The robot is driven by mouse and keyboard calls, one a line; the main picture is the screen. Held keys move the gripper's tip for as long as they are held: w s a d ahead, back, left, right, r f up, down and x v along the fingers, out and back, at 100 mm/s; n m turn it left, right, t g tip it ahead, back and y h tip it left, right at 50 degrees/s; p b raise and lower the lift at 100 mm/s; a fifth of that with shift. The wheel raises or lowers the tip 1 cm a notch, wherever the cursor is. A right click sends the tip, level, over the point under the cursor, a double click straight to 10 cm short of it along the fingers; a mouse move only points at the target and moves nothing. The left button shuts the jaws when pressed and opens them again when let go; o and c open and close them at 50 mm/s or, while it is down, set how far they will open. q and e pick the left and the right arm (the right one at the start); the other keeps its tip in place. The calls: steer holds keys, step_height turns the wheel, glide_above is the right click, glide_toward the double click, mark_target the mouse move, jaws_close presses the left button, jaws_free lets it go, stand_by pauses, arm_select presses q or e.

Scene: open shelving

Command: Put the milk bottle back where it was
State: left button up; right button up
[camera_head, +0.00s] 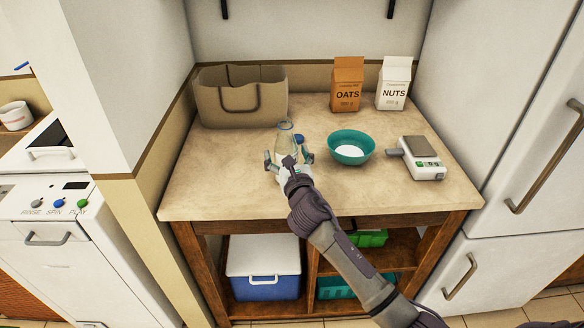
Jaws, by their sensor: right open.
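The milk bottle (285,137) is a clear glass bottle standing upright on the counter, left of the middle. My right gripper (287,160) is at the near side of the bottle, with its fingers open and spread to either side. The gripper and wrist hide the lower part of the bottle, so I cannot tell whether the fingers touch it. A small blue thing (299,139) shows just right of the bottle. My left gripper is out of view.
A teal bowl (364,156) with white contents stands right of the bottle. A kitchen scale (428,172), an oats carton (347,77), a nuts carton (392,77) and a beige bag (215,106) stand on the counter (215,185). Its front left is clear. A cooler (262,287) sits below.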

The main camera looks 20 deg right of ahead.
steer(key=s, duration=0.7)
steer(key=s+a, duration=0.1)
steer(key=s, duration=0.3)
